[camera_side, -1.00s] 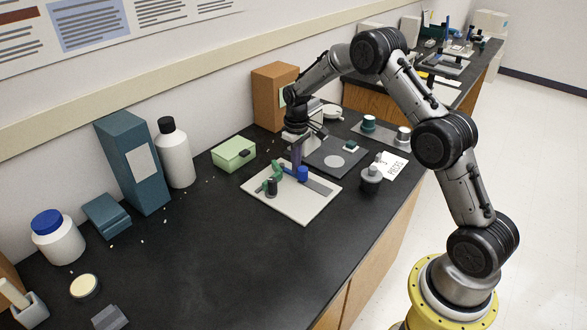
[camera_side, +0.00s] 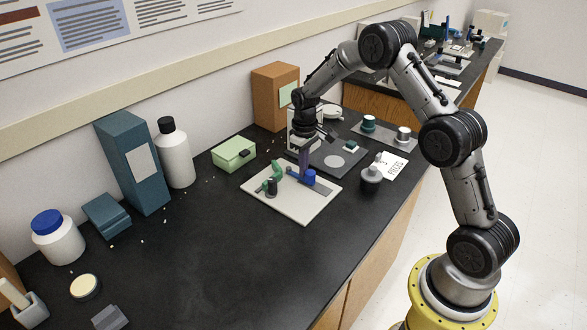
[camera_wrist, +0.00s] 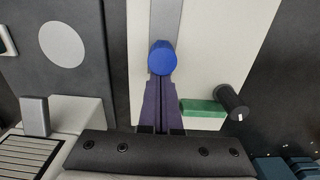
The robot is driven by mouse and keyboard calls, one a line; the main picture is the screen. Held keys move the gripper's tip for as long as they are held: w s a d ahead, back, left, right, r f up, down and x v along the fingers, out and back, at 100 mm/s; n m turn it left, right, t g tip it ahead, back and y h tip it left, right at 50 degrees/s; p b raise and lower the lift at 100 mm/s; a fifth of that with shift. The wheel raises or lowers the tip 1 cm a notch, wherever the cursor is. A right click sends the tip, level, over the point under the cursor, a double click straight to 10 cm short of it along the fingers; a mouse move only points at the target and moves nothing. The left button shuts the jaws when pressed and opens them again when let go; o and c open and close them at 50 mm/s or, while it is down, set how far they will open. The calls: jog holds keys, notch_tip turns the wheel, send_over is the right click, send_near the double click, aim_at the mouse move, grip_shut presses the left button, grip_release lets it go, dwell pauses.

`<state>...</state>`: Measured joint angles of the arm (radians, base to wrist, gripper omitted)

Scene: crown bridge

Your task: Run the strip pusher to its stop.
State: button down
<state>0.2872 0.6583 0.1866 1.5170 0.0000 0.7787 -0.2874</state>
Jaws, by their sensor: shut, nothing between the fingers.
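The blue knob (camera_side: 309,177) of the strip pusher stands on the pale plate (camera_side: 300,213), over a grey strip that runs on toward the plate's right front edge. In the wrist view the blue knob (camera_wrist: 162,58) is just beyond my fingertips, and the grey strip (camera_wrist: 166,18) continues past it. My gripper (camera_side: 305,170) is shut and empty, pointing down behind the knob. In the wrist view the purple fingers of my gripper (camera_wrist: 161,84) are close together and appear to touch the knob's near side. The fingers hide the part of the pusher beneath them.
A green lever (camera_wrist: 203,107) with a black grip (camera_wrist: 232,101) is beside the fingers on the same plate. A dark plate (camera_side: 338,157) with a light disc lies behind. A grey weight (camera_side: 370,180) stands to the right.

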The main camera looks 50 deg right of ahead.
jog(key=shift+s, duration=1.3)
jog(key=shift+w, duration=0.85)
jog(key=shift+r, duration=3.55)
